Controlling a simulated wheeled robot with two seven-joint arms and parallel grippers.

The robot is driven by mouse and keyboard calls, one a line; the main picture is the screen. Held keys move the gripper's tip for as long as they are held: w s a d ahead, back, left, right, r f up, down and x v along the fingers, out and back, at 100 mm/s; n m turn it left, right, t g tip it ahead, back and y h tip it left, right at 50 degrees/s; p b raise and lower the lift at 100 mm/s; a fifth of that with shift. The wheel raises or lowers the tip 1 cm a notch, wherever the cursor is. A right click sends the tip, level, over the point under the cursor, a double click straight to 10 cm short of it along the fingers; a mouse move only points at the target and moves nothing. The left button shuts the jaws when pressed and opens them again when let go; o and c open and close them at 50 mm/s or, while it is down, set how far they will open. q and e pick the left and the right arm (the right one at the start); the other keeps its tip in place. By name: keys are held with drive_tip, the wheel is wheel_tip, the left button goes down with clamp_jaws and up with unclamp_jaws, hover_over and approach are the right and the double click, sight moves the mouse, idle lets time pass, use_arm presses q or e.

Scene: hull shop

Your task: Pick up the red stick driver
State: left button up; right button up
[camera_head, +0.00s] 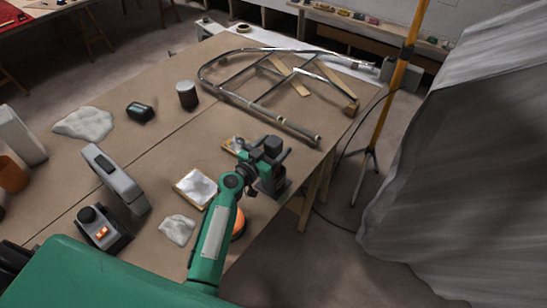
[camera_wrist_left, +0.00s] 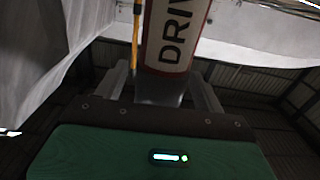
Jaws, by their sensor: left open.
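The red stick driver is seen close up in the left wrist view: a red-edged body (camera_wrist_left: 170,45) with a white label and dark letters reading "DRIV". It lies between the lines of my two fingers, with a grey end toward the palm. I cannot tell whether the fingers touch it. My left gripper (camera_wrist_left: 163,88) is open around that end. In the head view my left gripper (camera_head: 272,168) is near the table's right edge, and I cannot make out the driver there; the gripper may hide it. My right gripper is not in view.
The brown table (camera_head: 160,150) holds a metal tube frame (camera_head: 265,90), a dark can (camera_head: 187,95), a tin with white contents (camera_head: 195,188), crumpled cloths (camera_head: 85,123) and grey tools (camera_head: 115,180). An orange round thing (camera_head: 239,223) is partly behind my arm. A grey sheet (camera_head: 450,170) hangs at right.

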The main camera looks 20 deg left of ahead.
use_arm(q)
drive_tip(key=shift+w, duration=0.1)
drive_tip(key=c, duration=1)
drive_tip(key=shift+c, duration=0.3)
drive_tip(key=shift+r, duration=0.1)
